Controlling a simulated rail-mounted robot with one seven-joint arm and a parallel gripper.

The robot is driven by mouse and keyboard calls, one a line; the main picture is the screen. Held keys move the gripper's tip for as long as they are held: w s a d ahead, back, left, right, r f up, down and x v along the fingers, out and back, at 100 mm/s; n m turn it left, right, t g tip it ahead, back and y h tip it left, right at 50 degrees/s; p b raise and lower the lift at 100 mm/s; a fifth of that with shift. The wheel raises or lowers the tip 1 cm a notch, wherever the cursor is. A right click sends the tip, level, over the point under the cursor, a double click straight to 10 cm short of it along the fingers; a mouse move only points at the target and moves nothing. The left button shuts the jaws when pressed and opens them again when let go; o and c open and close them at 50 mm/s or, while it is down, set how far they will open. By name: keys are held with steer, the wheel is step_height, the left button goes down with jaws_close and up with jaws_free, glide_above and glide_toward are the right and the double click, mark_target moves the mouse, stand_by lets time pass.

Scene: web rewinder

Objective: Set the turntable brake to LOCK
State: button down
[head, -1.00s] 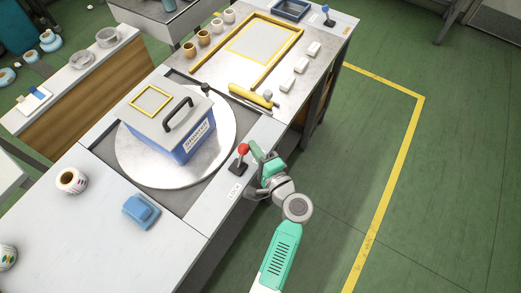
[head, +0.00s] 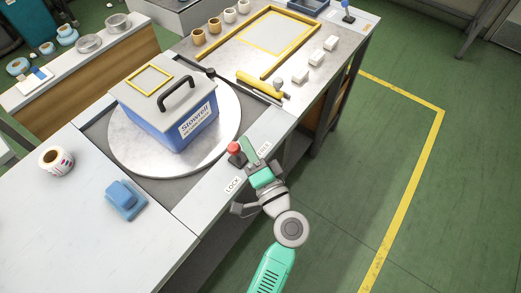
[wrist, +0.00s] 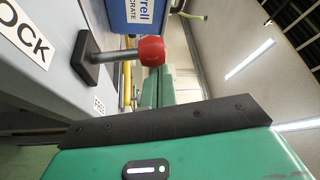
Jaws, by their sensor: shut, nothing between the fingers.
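The turntable brake lever has a red knob (head: 234,148) on a grey shaft with a dark base, on the bench's front ledge. The LOCK label (head: 232,185) is nearer me and the FREE label (head: 264,149) is farther along. In the wrist view the red knob (wrist: 151,51) stands out from the panel, between the LOCK label (wrist: 27,35) and the FREE label (wrist: 99,105). The lever's exact tilt is hard to judge. My gripper (head: 252,168) is shut and empty, beside the knob on the FREE side. Its fingers (wrist: 157,88) end close to the knob; contact is unclear.
A blue crate (head: 170,120) with a grey lid and black handle stands on the round turntable (head: 125,158) behind the lever. A blue tape dispenser (head: 125,200) and a label roll (head: 56,161) lie left. A yellow-handled tool (head: 258,86) lies behind. Floor on the right is clear.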

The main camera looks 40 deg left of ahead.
steer(key=shift+s, duration=0.55)
steer(key=shift+s+f+b, duration=0.15)
steer(key=shift+s+b, duration=0.15)
steer(key=shift+s, duration=0.55)
steer(key=shift+s, duration=0.1)
step_height(320, 180, up, 4)
steer(key=w+p, duration=0.2)
steer(key=w, duration=0.1)
glide_toward(237, 151)
steer(key=w, duration=0.1)
steer(key=w+d, duration=0.2)
steer(key=shift+d+r+p, duration=0.1)
steer(key=shift+r+p, duration=0.2)
